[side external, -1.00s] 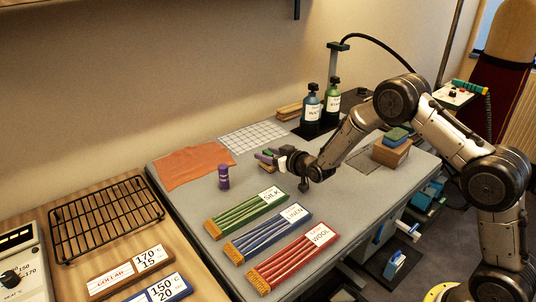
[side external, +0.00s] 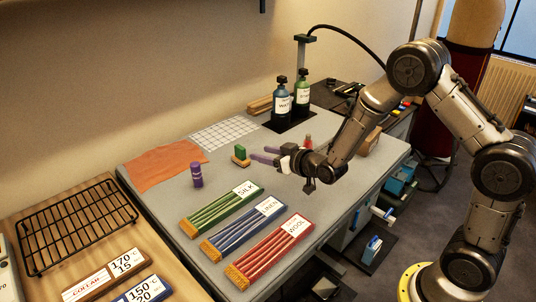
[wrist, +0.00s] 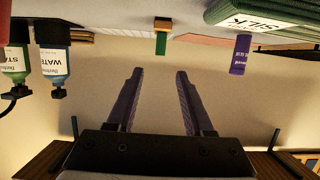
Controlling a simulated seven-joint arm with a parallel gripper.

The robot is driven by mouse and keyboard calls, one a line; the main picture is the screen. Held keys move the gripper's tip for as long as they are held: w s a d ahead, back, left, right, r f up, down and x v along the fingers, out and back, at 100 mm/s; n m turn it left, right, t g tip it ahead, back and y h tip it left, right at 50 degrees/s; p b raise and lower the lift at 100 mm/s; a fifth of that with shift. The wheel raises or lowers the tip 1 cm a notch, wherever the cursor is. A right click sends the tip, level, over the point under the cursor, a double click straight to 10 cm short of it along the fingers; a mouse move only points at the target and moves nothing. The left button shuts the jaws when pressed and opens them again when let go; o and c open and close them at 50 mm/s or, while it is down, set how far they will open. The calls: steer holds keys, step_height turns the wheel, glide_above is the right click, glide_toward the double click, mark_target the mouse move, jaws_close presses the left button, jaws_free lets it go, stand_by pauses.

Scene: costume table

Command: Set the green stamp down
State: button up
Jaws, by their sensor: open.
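The green stamp (side external: 240,151), a green block on a wooden base, stands upright on the grey table, clear of the purple tube to its left. It also shows in the wrist view (wrist: 162,42), where the picture is upside down. My gripper (side external: 256,154) is just to the right of the stamp. Its two purple fingers are spread and point toward the stamp. In the wrist view the space between the fingertips (wrist: 159,72) is empty, and the stamp is beyond them, apart from both.
A purple tube (side external: 197,175) and an orange cloth (side external: 165,167) are left of the stamp. Silk (side external: 224,209), linen and wool trays lie in front. Dark bottles (side external: 282,102) and a white grid (side external: 224,132) are behind. A small red-topped object (side external: 308,142) is behind my gripper.

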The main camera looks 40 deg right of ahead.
steer(key=shift+s, duration=0.2)
steer(key=s+r+g, duration=0.2)
steer(key=s+r, duration=0.4)
steer(key=r, duration=0.2)
steer(key=s+r+g, duration=0.2)
steer(key=s+g, duration=0.1)
steer(key=s, duration=1.2)
steer(key=s+a+r+g, duration=0.1)
steer(key=s+g, duration=0.3)
steer(key=s, duration=1)
steer(key=shift+s+r, duration=0.35)
steer(key=shift+r, duration=0.3)
